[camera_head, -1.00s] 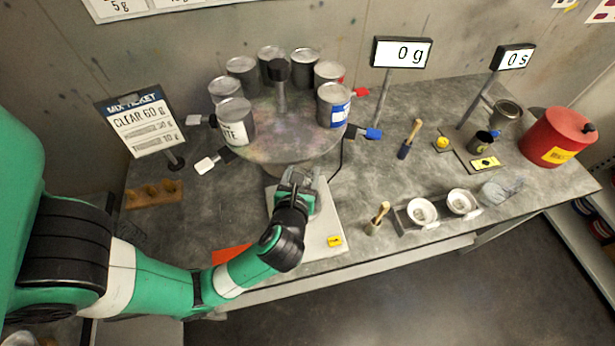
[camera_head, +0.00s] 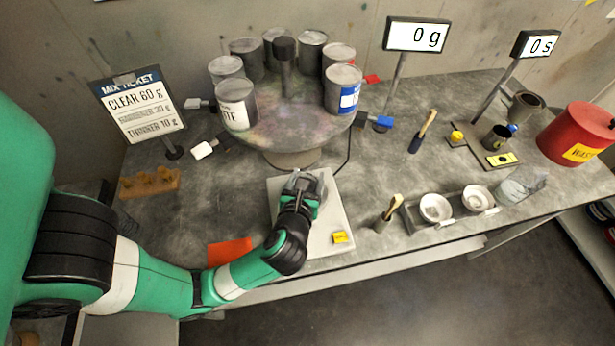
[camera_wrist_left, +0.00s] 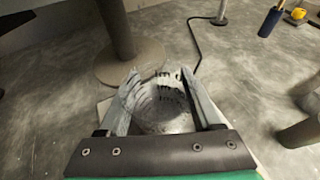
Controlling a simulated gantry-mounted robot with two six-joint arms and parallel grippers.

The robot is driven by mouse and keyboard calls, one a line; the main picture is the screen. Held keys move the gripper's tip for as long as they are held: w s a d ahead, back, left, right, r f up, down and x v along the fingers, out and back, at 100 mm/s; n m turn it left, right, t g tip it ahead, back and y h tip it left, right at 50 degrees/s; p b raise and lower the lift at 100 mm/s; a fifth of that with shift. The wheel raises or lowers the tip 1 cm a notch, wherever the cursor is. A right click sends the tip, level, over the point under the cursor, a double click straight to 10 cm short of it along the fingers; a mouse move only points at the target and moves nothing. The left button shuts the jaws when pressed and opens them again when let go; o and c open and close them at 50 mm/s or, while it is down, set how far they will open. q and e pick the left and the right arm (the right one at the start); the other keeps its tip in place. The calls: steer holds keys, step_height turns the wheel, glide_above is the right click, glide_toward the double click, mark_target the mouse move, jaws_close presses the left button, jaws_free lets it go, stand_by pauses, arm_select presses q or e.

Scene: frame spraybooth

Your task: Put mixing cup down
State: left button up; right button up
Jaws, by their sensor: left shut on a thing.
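The mixing cup (camera_wrist_left: 165,106) is clear with dark printed marks on its side, seen between my fingers in the left wrist view. My left gripper (camera_head: 303,180) is shut on it, over the white scale plate (camera_head: 334,213) in the head view. There the gripper mostly hides the cup. In the left wrist view the fingers (camera_wrist_left: 163,100) press on both sides of the cup. I cannot tell if its base touches the plate. My right gripper is not in view.
A round turntable (camera_head: 285,125) with several paint cans stands just behind the plate. The scale display (camera_head: 417,35) reads 0 g. To the right are a brush in a small pot (camera_head: 384,221), a tray with two white cups (camera_head: 437,208) and a red waste can (camera_head: 578,133).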

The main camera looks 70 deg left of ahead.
arm_select(q)
steer(key=shift+f+b, duration=0.45)
steer(key=shift+f, duration=0.1)
steer(key=o, duration=1.5)
steer(key=shift+d, duration=0.1)
steer(key=v, duration=1.1)
steer(key=shift+s+d+r, duration=0.15)
steer(key=shift+s+r, duration=0.05)
